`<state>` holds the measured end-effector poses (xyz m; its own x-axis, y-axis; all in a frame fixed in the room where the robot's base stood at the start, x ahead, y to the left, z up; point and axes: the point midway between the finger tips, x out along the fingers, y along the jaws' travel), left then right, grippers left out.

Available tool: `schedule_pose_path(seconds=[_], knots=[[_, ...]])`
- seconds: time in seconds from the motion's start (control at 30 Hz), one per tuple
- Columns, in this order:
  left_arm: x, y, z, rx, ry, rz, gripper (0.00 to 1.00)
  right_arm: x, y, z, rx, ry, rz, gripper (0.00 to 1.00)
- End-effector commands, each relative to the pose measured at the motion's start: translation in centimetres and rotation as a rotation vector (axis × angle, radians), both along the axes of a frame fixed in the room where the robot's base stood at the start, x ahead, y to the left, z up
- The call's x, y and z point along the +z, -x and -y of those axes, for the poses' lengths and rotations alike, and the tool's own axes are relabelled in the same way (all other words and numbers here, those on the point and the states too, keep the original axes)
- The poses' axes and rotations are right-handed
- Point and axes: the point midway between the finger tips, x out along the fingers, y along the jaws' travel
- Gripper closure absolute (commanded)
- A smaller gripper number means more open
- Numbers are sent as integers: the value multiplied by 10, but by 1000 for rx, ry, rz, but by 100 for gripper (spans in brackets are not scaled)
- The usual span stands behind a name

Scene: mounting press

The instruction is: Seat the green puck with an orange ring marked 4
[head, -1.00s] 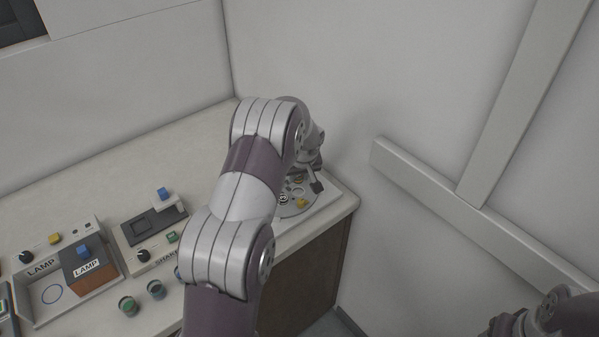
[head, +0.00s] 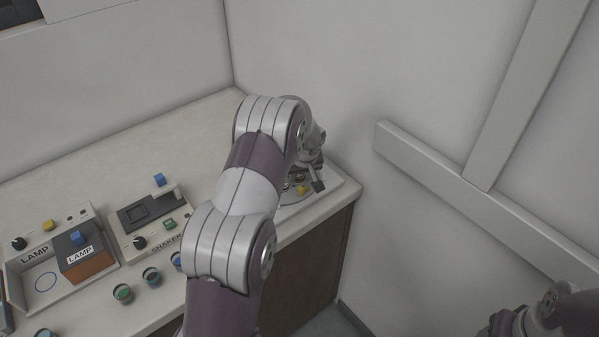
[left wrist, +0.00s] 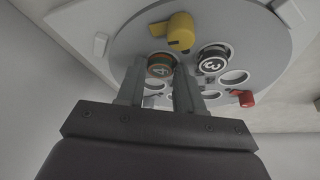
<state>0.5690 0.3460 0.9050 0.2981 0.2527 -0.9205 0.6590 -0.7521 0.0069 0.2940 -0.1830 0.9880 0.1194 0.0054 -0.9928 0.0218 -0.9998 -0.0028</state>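The green puck with an orange ring marked 4 (left wrist: 160,65) shows in the left wrist view between the fingertips of my left gripper (left wrist: 161,74). The fingers are closed to about the puck's width and look shut on it. The puck is at or just over the grey round plate (left wrist: 128,47); I cannot tell whether it touches it. In the head view my left gripper (head: 317,183) is at the plate on the far right of the counter, and my arm hides much of it. My right gripper (head: 500,323) shows only partly at the lower right, its fingers not clear.
A puck marked 3 (left wrist: 213,62) sits in the plate beside several empty round holes. A yellow piece (left wrist: 180,30) and a red piece (left wrist: 245,98) stand at the plate. On the counter are a lamp box (head: 85,262), a shaker box (head: 147,222) and several loose pucks (head: 122,293).

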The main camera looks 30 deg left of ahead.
Motion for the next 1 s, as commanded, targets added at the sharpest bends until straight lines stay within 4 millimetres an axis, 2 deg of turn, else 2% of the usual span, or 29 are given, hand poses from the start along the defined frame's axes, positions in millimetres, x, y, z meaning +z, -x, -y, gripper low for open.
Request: schedule_pose_path(seconds=[0.1,0.57,0.67,0.77,1.0], knots=[[-7,5,0,3,3,-18,40,-1,0,0,0,0,0,40],[-9,7,0,4,4,-25,40,-1,0,0,0,0,0,40],[-5,8,1,4,3,-24,40,-2,0,0,0,0,0,40],[9,11,4,3,2,-18,40,-4,0,0,0,0,0,40],[68,26,21,0,-1,-7,40,-11,0,0,0,0,0,40]])
